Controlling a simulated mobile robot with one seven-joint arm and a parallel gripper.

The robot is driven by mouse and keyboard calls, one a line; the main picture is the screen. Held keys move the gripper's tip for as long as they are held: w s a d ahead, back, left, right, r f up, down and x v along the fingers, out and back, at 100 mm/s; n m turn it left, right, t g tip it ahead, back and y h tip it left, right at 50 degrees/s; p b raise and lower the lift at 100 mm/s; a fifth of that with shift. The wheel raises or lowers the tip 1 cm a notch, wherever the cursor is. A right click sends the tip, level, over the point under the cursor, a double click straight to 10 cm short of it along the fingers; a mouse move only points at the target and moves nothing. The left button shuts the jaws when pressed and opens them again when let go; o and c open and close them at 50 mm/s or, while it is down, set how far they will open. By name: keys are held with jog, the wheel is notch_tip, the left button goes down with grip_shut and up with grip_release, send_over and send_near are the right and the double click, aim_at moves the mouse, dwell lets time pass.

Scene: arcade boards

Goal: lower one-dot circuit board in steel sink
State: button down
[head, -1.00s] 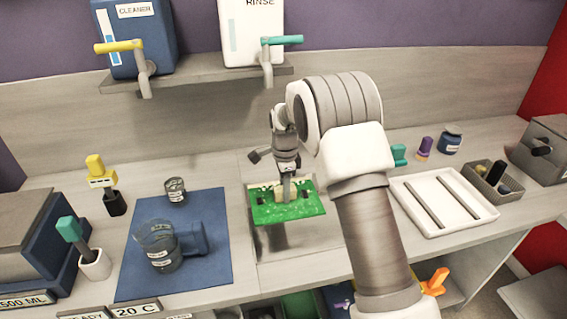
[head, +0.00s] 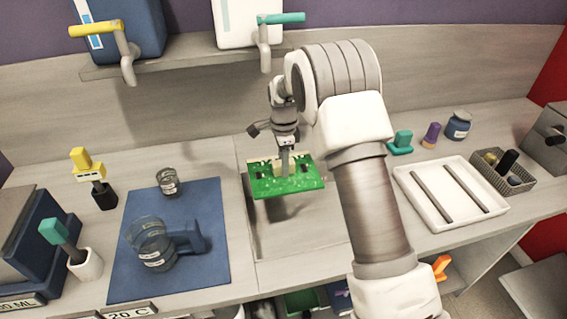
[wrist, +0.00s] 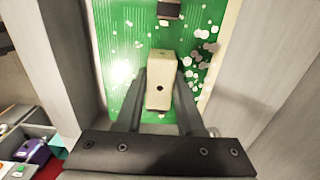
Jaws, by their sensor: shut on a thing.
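The green circuit board (head: 287,184) hangs from my gripper (head: 286,160) over the steel sink (head: 300,235). In the wrist view my gripper (wrist: 160,95) is shut on a cream block with one dark dot (wrist: 159,88) on the board. The board (wrist: 112,60) shows pale grey spots and a dark chip there. In the head view the board looks roughly level, and bare sink shows below its front edge. I cannot tell the exact gap between board and sink bottom.
A blue mat (head: 205,255) with a glass beaker (head: 150,240) and a small jar (head: 168,183) lies left of the sink. A white tray (head: 425,220) with two bars and a grey basket (head: 515,178) are on the right. Dispenser taps (head: 127,70) overhang the back.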

jog(key=shift+f+b, duration=5.5)
jog(key=shift+f, duration=3.8)
jog(key=shift+f+b, duration=0.4)
jog(key=shift+f, duration=0.3)
jog(key=shift+c, duration=2.2)
grip_release()
